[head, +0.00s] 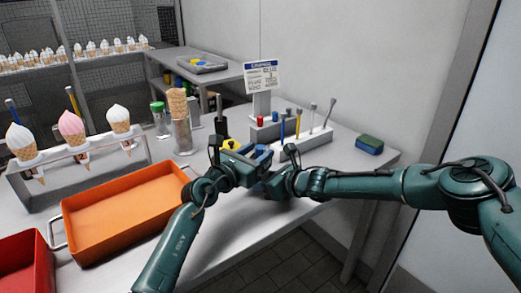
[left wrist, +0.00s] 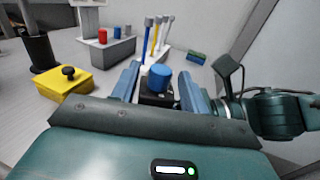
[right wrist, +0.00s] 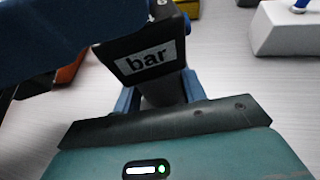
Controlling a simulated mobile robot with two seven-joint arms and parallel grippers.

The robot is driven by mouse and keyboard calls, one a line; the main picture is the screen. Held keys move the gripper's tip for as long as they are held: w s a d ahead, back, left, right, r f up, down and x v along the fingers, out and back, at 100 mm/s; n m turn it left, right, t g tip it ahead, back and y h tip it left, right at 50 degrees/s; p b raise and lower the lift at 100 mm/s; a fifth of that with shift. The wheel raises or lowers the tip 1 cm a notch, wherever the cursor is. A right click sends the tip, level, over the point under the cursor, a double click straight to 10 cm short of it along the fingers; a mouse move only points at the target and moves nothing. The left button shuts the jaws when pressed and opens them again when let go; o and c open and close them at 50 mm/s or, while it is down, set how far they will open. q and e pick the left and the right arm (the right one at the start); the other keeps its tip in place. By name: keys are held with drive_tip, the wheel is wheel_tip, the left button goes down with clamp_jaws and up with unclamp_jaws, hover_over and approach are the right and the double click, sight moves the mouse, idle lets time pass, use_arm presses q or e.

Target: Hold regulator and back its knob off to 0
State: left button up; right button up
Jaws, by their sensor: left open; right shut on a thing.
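The regulator (right wrist: 165,45) is a black body with a white "bar" label in the right wrist view. My right gripper (right wrist: 160,92) is shut on its lower part. In the left wrist view the blue round knob (left wrist: 159,77) sits on top of the dark body. My left gripper (left wrist: 158,82) is open, with one blue finger on each side of the knob. I cannot tell whether the fingers touch it. In the head view the two grippers meet above the table, and they hide most of the regulator.
A yellow box with a black knob (left wrist: 62,88) stands left of the regulator. A green-blue sponge (head: 369,144) lies at right. An orange tray (head: 120,218) and an ice-cream cone stand (head: 85,165) are at left.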

use_arm(q)
drive_tip(key=shift+x, duration=1)
drive_tip(key=shift+c, duration=0.2)
drive_tip(key=c, duration=0.9)
